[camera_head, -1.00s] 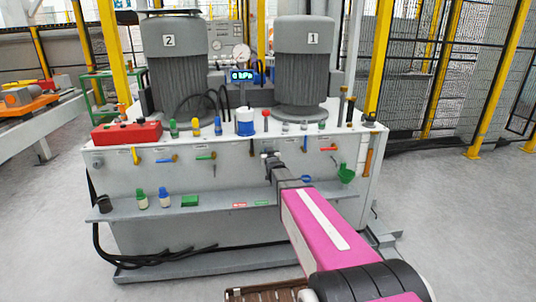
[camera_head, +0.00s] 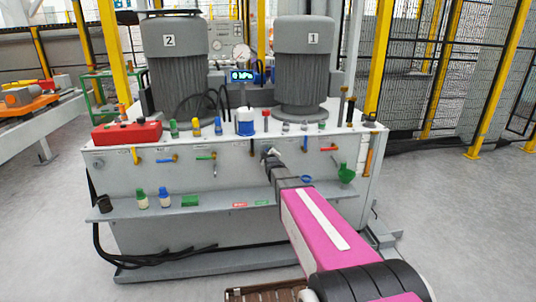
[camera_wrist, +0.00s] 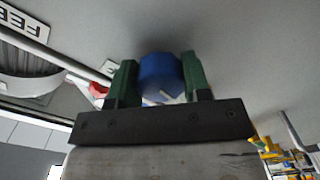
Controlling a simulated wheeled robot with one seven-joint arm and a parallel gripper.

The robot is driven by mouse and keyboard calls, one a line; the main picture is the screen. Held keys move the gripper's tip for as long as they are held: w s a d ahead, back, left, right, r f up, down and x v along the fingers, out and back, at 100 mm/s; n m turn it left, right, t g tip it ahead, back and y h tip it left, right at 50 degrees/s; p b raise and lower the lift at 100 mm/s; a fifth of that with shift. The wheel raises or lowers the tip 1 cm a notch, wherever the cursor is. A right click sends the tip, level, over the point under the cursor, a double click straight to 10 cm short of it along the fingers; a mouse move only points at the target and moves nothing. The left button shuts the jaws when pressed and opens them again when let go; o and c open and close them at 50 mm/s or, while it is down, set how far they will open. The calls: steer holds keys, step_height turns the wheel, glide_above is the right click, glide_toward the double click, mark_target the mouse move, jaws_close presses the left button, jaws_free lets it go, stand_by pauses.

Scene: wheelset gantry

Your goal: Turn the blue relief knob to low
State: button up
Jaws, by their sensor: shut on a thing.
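The blue relief knob (camera_wrist: 158,72) shows in the wrist view between the two green fingers of my gripper (camera_wrist: 160,84). The fingers stand on either side of it and are shut on it. A white mark shows near the knob's lower edge. In the head view my gripper (camera_head: 267,152) reaches the upper front panel of the grey cabinet (camera_head: 230,178). There the knob is hidden behind my gripper. I cannot read the knob's setting.
A ledge (camera_head: 220,210) with bottles runs below. Two grey motors (camera_head: 303,65) stand on top. The display (camera_head: 242,76) is lit. Open floor lies left and right.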

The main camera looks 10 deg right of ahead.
steer(key=shift+n, duration=0.8)
steer(key=o, duration=0.9)
steer(key=shift+o, duration=0.2)
steer(key=shift+s, duration=0.1)
steer(key=s, duration=1)
steer(key=shift+s, duration=0.35)
